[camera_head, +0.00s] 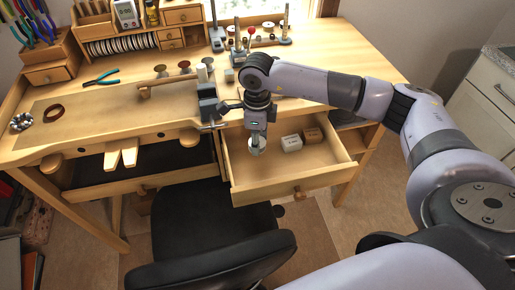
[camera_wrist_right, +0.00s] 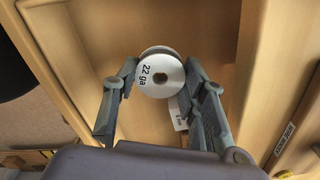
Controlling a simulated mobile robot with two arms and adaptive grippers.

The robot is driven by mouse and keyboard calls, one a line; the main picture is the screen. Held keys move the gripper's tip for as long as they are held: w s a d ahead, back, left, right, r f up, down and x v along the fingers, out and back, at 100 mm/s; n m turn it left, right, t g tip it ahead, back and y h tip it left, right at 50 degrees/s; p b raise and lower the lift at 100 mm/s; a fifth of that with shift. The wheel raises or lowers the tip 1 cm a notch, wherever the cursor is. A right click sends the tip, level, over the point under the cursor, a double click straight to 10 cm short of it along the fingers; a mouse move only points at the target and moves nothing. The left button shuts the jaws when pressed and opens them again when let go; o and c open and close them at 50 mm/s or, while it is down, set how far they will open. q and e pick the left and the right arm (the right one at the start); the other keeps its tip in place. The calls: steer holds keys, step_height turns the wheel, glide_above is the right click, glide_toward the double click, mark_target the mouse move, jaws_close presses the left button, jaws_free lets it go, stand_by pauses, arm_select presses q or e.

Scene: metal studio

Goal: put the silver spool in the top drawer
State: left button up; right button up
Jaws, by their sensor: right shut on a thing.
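The open top drawer (camera_head: 238,176) is pulled out from the workbench on the right side of its front. My right gripper (camera_head: 257,143) points down over the drawer's left part. It is shut on a spool (camera_wrist_right: 163,73) with a white face marked "22 ga", which I take to be the silver spool. In the head view the spool (camera_head: 257,150) shows below the fingers, at the drawer's interior. I cannot tell whether it touches the drawer floor. My left gripper is not in view.
Two small boxes, one white (camera_head: 291,144) and one brown (camera_head: 312,135), sit in the drawer's back right. The drawer front with its knob (camera_head: 299,192) faces me. A black chair (camera_head: 205,230) stands left of it. Pliers (camera_head: 101,78) lie on the bench.

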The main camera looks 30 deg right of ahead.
mark_target(257, 159)
step_height(257, 159, down, 5)
steer(key=shift+p, duration=0.4)
steer(key=shift+f, duration=0.35)
steer(key=shift+f, duration=0.15)
steer(key=o, duration=1.2)
steer(key=shift+c, duration=0.2)
